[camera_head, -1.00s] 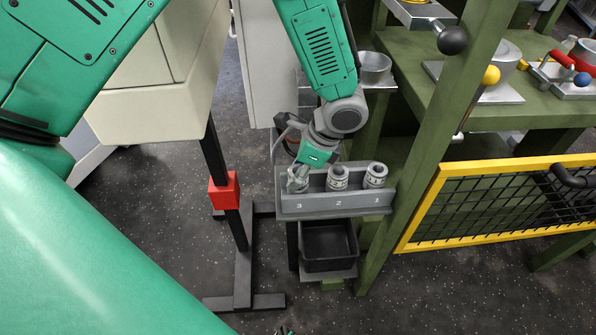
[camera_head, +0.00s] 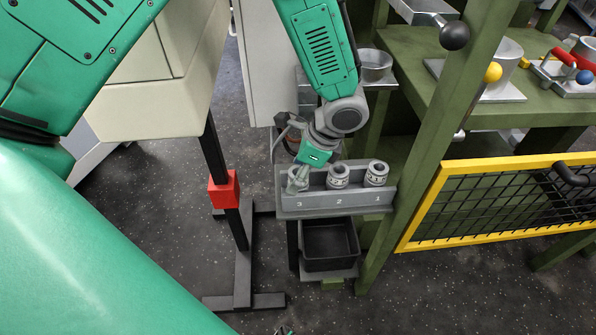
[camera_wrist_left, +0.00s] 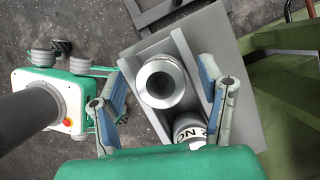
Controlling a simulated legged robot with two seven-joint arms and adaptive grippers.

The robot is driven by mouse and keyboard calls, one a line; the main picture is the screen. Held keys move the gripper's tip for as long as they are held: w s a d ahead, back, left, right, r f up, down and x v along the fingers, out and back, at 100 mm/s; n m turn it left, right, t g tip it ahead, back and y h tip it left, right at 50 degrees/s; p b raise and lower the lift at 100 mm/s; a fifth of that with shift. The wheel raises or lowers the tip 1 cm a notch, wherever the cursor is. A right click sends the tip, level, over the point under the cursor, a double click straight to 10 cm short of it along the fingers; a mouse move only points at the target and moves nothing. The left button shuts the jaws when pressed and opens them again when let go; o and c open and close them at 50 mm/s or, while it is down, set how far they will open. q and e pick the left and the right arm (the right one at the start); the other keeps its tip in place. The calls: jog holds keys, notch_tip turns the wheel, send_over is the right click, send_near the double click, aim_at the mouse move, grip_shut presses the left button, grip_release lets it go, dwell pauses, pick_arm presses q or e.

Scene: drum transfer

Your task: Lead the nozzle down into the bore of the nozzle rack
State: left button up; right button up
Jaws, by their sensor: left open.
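The grey nozzle rack (camera_head: 318,206) has places marked 3, 2 and 1. My left gripper (camera_head: 299,180) is at place 3, at the rack's left end. In the left wrist view its two fingers (camera_wrist_left: 162,72) are open, one on each side of a grey ringed nozzle (camera_wrist_left: 161,84). The nozzle stands in the rack (camera_wrist_left: 214,30), seen from above with its round opening showing. Its lower part and its bore are hidden, so its depth cannot be told. Other nozzles stand at place 2 (camera_head: 338,177) and place 1 (camera_head: 377,175). My right gripper is not in view.
A black bin (camera_head: 329,243) sits below the rack. A green post (camera_head: 434,125) and a yellow-framed mesh gate (camera_head: 500,205) stand to the right. A black stand with a red block (camera_head: 224,190) is to the left. The floor in front is clear.

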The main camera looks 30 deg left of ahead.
pick_arm(q)
jog(key=v, duration=1.1)
jog(key=shift+d+r, duration=0.3)
jog(key=shift+r, duration=0.05)
jog(key=shift+w, duration=0.1)
